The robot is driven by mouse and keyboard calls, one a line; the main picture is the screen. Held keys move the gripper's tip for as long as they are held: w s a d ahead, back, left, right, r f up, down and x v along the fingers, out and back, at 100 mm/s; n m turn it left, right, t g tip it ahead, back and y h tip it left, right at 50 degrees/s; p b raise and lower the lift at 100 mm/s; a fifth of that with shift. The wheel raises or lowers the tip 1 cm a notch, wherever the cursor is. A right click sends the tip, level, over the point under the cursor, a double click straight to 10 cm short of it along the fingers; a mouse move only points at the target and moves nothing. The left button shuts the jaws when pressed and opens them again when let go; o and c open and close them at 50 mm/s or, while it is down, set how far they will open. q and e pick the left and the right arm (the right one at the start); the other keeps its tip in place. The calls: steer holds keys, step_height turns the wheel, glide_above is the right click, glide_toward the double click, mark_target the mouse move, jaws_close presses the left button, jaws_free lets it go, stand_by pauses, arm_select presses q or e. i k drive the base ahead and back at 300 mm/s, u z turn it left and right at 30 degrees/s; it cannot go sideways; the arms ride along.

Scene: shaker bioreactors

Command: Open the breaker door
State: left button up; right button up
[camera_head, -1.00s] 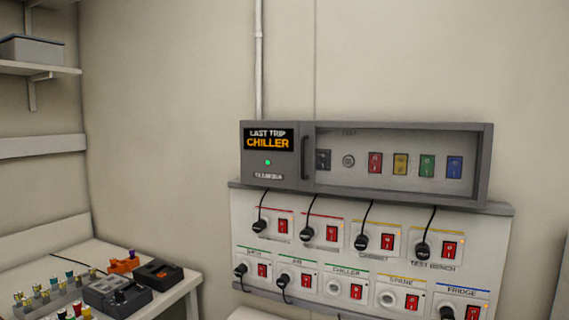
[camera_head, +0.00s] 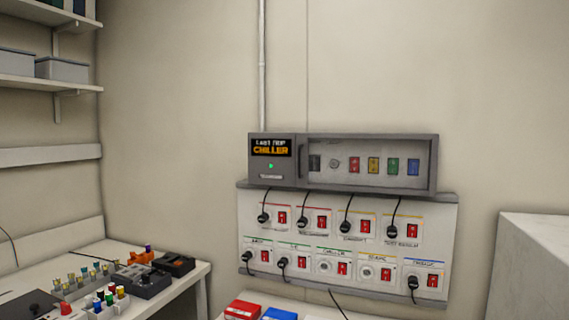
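The grey breaker box (camera_head: 275,179) is mounted on the wall near the middle of the view. Its breaker door (camera_head: 345,142) is a framed clear panel on the right part of the box, and it looks shut. A dark vertical handle (camera_head: 302,160) stands at the door's left side. Behind the panel are a dark switch, a round knob and red, yellow, green and blue switches. A display (camera_head: 270,147) on the left reads "LAST TRIP CHILLER", with a green light below it. Neither of my grippers is in view.
A socket panel (camera_head: 310,240) with plugs, cords and red switches hangs under the box. A bench (camera_head: 200,272) with small devices stands at left. A red box (camera_head: 243,309) and a blue box (camera_head: 279,314) lie below. A pale block (camera_head: 530,265) stands at right.

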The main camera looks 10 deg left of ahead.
mark_target(302, 139)
steer(key=u, duration=0.2)
steer(key=i, duration=1)
